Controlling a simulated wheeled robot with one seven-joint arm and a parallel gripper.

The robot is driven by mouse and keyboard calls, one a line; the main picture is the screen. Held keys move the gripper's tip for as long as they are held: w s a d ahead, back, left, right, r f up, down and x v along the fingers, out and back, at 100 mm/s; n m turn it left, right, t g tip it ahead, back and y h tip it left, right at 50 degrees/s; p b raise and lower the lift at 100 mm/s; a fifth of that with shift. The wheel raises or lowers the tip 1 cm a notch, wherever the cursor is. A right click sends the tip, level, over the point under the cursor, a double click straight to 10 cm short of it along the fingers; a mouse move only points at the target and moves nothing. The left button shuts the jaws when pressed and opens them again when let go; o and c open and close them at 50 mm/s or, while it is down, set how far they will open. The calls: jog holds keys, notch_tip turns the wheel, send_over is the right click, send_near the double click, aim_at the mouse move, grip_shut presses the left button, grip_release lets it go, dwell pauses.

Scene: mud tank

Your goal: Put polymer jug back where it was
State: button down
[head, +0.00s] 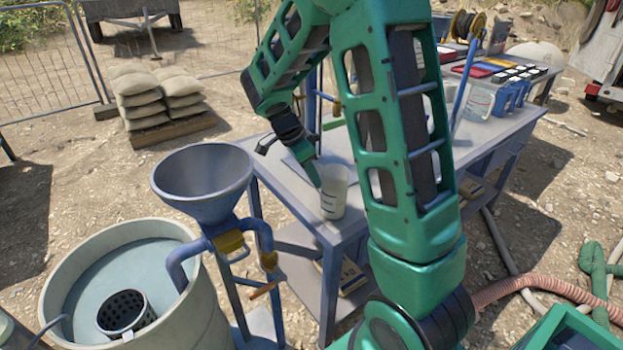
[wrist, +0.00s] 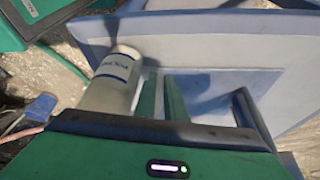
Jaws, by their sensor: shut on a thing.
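The polymer jug (head: 334,196) is a pale, translucent vessel with dark marks on its side. In the head view it is upright at the near corner of the grey table; I cannot tell whether its base touches the top. In the wrist view the jug (wrist: 112,84) shows a white body with dark lettering, left of the fingers. My gripper (head: 316,180) reaches down to the jug's left side and is shut on it. Its green fingers (wrist: 162,96) are close together beside the jug; the exact grip point is hidden.
A grey funnel (head: 203,180) on a blue pipe stand with yellow handles rises left of the table. A round tank (head: 215,318) stands at lower left. Blue jugs and coloured trays (head: 480,68) fill the table's far end. The table top (head: 280,165) left of the jug looks mostly clear.

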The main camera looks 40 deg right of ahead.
jog(key=shift+f, duration=0.2)
jog(key=c, duration=1.8)
grip_release()
jog(key=shift+c, duration=0.2)
jog(key=shift+r, duration=0.1)
jog(key=v, duration=1.2)
jog(key=s+d+n+y, duration=0.25)
jog(key=s+n, duration=0.25)
jog(key=s, duration=0.6)
jog(key=s+d+n+y, duration=0.1)
jog(key=s+d+n, duration=0.25)
jog(key=s, duration=0.75)
jog(key=s+a+f+n+t+y, duration=0.1)
jog(key=s+a+f+n, duration=0.1)
jog(key=s+n, duration=0.3)
jog(key=s+a, duration=0.1)
jog(key=s, duration=0.2)
jog(key=shift+s, duration=0.15)
